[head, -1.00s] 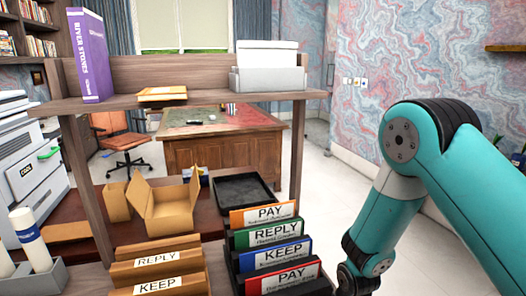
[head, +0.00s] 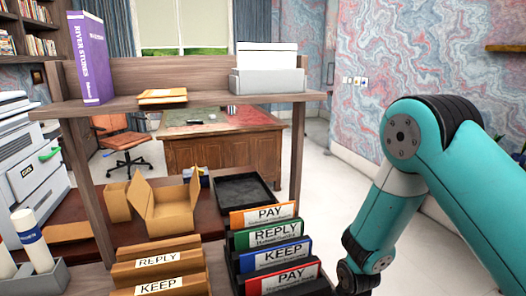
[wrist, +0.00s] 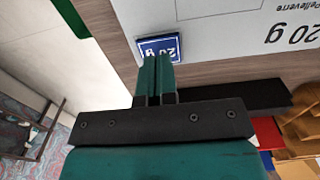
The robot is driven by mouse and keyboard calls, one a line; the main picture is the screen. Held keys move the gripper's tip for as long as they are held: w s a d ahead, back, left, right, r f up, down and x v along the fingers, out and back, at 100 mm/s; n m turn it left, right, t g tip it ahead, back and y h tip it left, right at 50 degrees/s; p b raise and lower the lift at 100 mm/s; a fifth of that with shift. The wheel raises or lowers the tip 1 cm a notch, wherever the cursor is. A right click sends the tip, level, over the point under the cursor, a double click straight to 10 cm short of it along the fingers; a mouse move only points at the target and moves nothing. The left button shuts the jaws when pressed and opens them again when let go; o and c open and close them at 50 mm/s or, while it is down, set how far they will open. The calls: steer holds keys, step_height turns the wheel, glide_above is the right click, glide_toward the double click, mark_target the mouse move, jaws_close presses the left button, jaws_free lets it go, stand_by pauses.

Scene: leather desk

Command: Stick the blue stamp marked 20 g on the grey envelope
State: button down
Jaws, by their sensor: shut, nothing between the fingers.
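In the wrist view, the blue stamp (wrist: 158,46) with upside-down white 20 g lettering lies at the edge of a pale grey-white sheet (wrist: 235,42), which looks like the grey envelope. The sheet carries upside-down print reading 20 g and Pelleverre, and a thin outlined box. My gripper (wrist: 158,60) is shut, its two green fingers side by side and empty. Its tips reach the near edge of the stamp; I cannot tell whether they touch it. Neither stamp, envelope nor fingertips show in the head view.
Card files marked PAY, REPLY and KEEP (head: 275,255) stand beside my arm. Brown REPLY and KEEP files (head: 160,270) are to their left. A wooden shelf (head: 205,102) crosses behind, with an open carton (head: 165,210) and black tray (head: 243,188) below.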

steer(key=shift+r+p, duration=1.9)
steer(key=shift+r, duration=0.85)
step_height(320, 180, up, 11)
steer(key=s+a+y, duration=0.1)
steer(key=a+y, duration=0.1)
steer(key=s+a+r+n+y, duration=0.1)
steer(key=s+r+n+y, duration=0.1)
steer(key=s+r, duration=1.5)
step_height(320, 180, up, 3)
steer(key=shift+s+a+f+n, duration=0.1)
steer(key=shift+s+a+n, duration=0.15)
steer(key=shift+n, duration=0.45)
